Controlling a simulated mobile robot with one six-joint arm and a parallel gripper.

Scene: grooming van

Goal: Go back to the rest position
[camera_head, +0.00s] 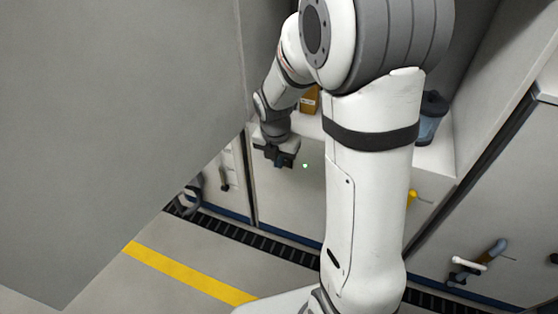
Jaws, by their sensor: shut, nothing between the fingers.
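My gripper (284,160) is at the end of my white and grey arm, left of the arm's upright link. It is small and dark in this view and points downward. It is shut and holds nothing. It hangs in front of a pale cabinet front, near the edge of the white counter (308,128). I cannot tell the exact gap between it and the counter edge. My arm hides the middle of the counter.
A large grey panel (110,120) fills the left side. An orange-brown box (309,101) and a dark-lidded bluish container (430,120) stand on the counter. A yellow floor stripe (185,273) crosses open floor. Handles (467,263) stick out at the right.

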